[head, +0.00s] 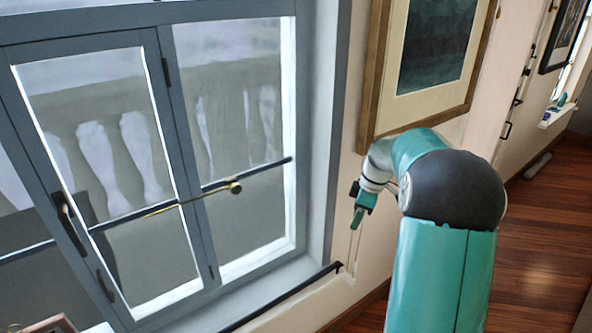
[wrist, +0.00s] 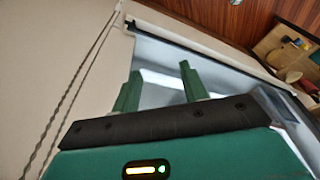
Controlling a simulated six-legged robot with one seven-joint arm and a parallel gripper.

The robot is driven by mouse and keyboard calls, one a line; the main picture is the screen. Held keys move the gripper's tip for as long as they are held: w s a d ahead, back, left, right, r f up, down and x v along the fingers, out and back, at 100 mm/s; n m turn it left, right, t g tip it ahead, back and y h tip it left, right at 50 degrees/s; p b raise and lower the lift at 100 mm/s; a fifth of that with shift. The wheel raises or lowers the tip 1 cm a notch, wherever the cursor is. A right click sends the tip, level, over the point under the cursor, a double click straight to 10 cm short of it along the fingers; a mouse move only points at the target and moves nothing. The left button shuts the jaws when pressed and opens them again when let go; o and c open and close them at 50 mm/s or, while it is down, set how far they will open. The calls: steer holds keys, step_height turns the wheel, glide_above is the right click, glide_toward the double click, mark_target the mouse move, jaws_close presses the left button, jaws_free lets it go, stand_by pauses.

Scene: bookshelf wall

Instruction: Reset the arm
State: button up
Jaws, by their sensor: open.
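My gripper (head: 357,218) hangs at the end of my teal and black arm in the head view, in front of the wall strip between the window and the framed picture. It points downward and is small there. In the wrist view my gripper (wrist: 158,74) shows two green fingers standing apart with nothing between them. Behind the fingers is a pale, glassy surface with a dark edge. My arm is bent and takes up the right of the head view.
A grey-framed window (head: 120,200) with a brass-knobbed rod (head: 235,187) fills the left. A framed picture (head: 372,85) hangs close behind my arm. A dark bar (head: 285,298) runs along the sill. Twisted cords (wrist: 75,85) hang along the wall.

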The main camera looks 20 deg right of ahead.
steer(key=s+a+r+m+t+h, duration=0.1)
steer(key=s+a+r+m, duration=0.1)
steer(key=s+a+r, duration=0.5)
steer(key=s+a+r+m+t+h, duration=0.1)
steer(key=s+a+r+m, duration=0.3)
steer(key=a, duration=0.6)
steer(key=s+a+m+t, duration=0.1)
steer(key=s+a+m, duration=0.1)
steer(key=s+a, duration=0.2)
steer(key=s+a+m+t, duration=0.1)
steer(key=s+a, duration=0.4)
steer(key=s, duration=0.5)
steer(key=shift+r+m, duration=0.3)
steer(key=shift+m, duration=0.3)
